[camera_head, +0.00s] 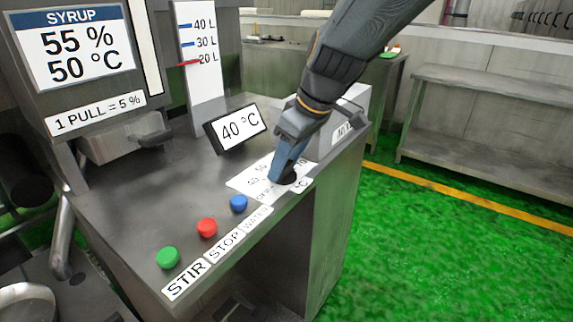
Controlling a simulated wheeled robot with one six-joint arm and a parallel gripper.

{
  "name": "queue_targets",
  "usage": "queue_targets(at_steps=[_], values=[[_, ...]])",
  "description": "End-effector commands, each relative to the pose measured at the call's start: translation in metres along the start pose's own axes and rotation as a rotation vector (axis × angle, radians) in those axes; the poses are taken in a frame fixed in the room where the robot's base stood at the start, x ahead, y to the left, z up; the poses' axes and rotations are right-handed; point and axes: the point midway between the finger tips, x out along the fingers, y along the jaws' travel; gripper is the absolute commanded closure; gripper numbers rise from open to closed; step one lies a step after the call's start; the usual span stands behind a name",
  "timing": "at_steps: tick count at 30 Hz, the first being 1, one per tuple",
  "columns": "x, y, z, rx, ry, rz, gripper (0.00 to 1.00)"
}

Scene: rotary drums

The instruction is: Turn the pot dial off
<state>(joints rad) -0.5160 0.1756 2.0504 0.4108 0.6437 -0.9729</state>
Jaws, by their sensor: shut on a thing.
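The dial (289,179) is a dark knob on a white printed plate (245,183) with temperature marks, near the front right corner of the metal console. My gripper (281,174) reaches down from the upper right and is shut on the dial. The fingers hide most of the knob and part of the scale, so I cannot tell where its pointer stands. A tilted display (240,128) behind the plate reads 40 °C.
Green (168,257), red (207,227) and blue (239,203) buttons line the console's front edge, left of my gripper. A syrup panel (75,45) and a litre gauge (198,60) stand behind. A metal shelf table (490,120) is at the right, with open green floor (440,250) before it.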

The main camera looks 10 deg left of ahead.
Motion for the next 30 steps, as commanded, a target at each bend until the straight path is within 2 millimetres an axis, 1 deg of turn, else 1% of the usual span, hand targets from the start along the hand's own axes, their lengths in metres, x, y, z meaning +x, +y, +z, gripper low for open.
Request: queue_targets(at_steps=[10,11,13,14,23,26,30], values=[[0.000,-0.001,0.001,-0.003,-0.002,-0.002,0.74],[0.000,-0.001,0.001,-0.003,-0.002,-0.002,0.47],[0.000,-0.001,0.001,-0.003,-0.002,-0.002,0.35],[0.000,-0.001,0.001,-0.003,-0.002,-0.001,0.33],[-0.002,0.000,0.000,-0.002,0.000,0.000,0.33],[-0.010,0.001,0.000,-0.001,0.002,0.001,0.33],[-0.032,0.001,0.000,-0.001,0.002,0.002,0.33]])
